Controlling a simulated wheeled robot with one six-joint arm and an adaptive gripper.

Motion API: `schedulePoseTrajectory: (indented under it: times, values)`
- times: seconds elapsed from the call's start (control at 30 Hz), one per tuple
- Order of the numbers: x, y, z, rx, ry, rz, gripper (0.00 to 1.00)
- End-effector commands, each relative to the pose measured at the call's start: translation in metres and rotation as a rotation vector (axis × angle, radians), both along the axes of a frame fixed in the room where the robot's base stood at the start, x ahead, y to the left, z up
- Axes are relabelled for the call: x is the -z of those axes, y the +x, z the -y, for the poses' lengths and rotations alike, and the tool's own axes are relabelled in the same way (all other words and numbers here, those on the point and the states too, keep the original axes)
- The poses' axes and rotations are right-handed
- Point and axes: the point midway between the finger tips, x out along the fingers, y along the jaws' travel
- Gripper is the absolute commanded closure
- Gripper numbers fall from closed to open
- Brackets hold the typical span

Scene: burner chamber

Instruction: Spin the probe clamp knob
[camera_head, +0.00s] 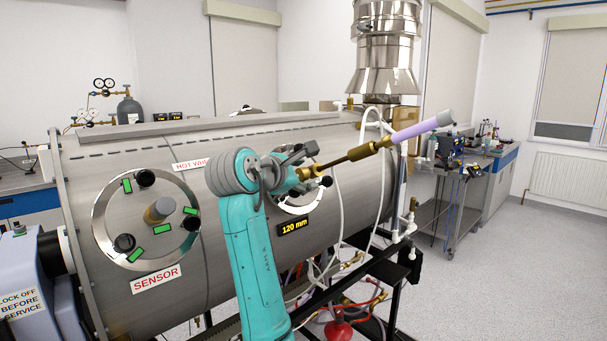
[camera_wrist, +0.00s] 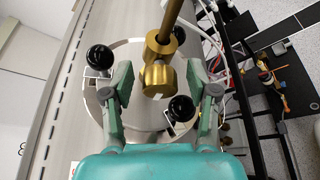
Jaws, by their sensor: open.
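The probe is a brass rod (camera_head: 350,156) with a lavender handle (camera_head: 423,126), slanting out of the port on the chamber's side. In the wrist view a brass clamp block (camera_wrist: 159,50) sits on the rod, with a lobed brass knob (camera_wrist: 158,79) just below it in the picture. My gripper (camera_wrist: 160,95) is open, one finger left and one right of the knob, with visible gaps on both sides. I see no contact. In the head view my gripper (camera_head: 296,168) is at the rod's lower end; the arm partly hides the port.
Two black knobs, upper left (camera_wrist: 101,57) and lower right (camera_wrist: 181,108), stand on the port flange close to my fingers. The steel chamber (camera_head: 130,290) fills the left and middle. White hoses (camera_head: 340,215) hang beside the rod. Open floor (camera_head: 500,270) lies at right.

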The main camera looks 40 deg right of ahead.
Motion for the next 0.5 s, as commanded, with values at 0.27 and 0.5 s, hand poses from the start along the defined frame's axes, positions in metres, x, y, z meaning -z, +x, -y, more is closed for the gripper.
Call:
schedulePoseTrajectory:
  times: [0.27,0.5]
  values:
    - [0.0,0.0001,0.0001,0.0,0.0,0.0,0.91]
    - [0.0008,0.0,0.0004,0.0,0.0,0.039,1.0]
